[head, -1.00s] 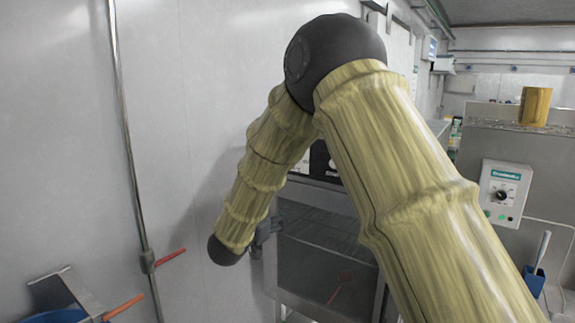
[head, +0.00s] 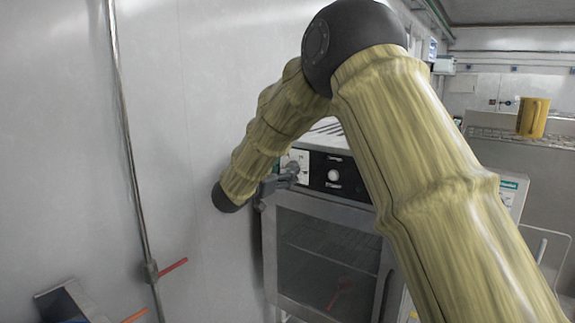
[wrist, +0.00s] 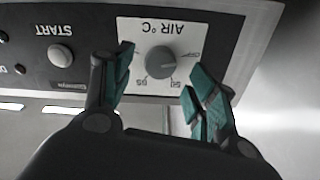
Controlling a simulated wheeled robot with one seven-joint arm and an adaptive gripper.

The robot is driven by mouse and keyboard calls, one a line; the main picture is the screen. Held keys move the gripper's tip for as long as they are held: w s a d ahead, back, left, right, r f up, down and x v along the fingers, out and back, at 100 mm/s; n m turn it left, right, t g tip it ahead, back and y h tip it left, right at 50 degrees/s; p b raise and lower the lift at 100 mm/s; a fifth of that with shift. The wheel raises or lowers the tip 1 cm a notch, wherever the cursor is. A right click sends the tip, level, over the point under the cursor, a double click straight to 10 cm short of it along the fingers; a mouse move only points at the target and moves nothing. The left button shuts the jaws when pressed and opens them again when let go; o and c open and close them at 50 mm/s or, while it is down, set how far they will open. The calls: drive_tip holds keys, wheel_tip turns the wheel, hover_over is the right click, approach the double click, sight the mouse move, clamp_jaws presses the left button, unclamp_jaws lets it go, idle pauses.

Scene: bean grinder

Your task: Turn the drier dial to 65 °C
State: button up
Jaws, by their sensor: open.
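The drier (head: 320,245) stands against the wall, its control panel across the top front. In the wrist view the grey round dial (wrist: 160,61) sits on a white plate marked AIR °C, seen upside down. OFF shows to its right; other small marks are hard to read. I cannot tell its setting for sure. My gripper (wrist: 160,68) is open, its teal-padded fingers on either side of the dial in the picture. I cannot tell whether they touch it. In the head view my gripper (head: 285,178) is in front of the white plate (head: 298,160) and hides the dial.
A black panel part with a START button (wrist: 61,54) is beside the dial plate. The drier's glass door is below. A wall pipe (head: 128,150) with a red lever (head: 173,265) is at left. My arm blocks much of the right.

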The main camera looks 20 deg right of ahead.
sight(292, 168)
drive_tip(key=shift+p+x, duration=0.45)
drive_tip(key=shift+x, duration=0.9)
drive_tip(key=shift+f, duration=0.1)
drive_tip(key=c, duration=1)
